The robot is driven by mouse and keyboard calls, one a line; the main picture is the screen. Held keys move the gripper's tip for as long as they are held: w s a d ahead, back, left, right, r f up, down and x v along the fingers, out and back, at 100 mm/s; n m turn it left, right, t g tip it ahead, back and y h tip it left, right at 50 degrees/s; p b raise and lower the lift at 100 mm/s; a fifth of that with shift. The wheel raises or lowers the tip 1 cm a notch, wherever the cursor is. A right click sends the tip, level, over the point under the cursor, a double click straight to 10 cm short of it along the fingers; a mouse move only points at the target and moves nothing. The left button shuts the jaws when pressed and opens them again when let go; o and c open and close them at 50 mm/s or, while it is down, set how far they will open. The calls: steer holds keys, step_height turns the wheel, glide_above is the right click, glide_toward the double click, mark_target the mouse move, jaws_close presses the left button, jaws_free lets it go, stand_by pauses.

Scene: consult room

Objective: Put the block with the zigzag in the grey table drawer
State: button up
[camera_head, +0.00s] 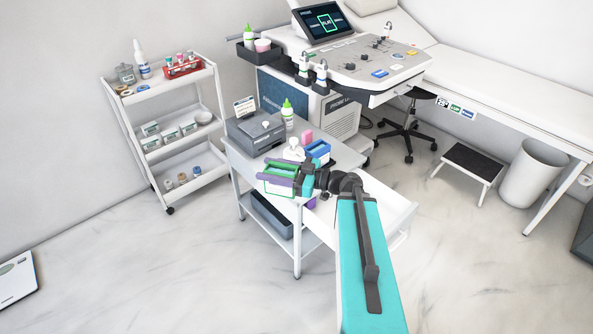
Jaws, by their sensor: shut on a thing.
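No zigzag can be read on any block at this size. The table's drawer (396,211) is pulled out to the right, with a white inside. My turquoise arm crosses in front of it and hides part of it. The gripper is left of the open drawer.
On the table stand a dark grey device (255,132), a green-capped bottle (288,117), a white bottle (293,151), a pink block (307,136) and a blue box (319,151). A white shelf trolley (176,143) stands left, an ultrasound machine (345,65) behind.

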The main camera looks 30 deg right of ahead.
steer(key=w+a+r+n+g+y, duration=0.1)
steer(key=a+r, duration=0.1)
steer(key=a, duration=0.8)
steer(key=shift+w+a+g+y, duration=0.3)
steer(key=shift+a+g, duration=0.05)
steer(key=shift+g, duration=0.05)
steer(key=shift+n, duration=0.3)
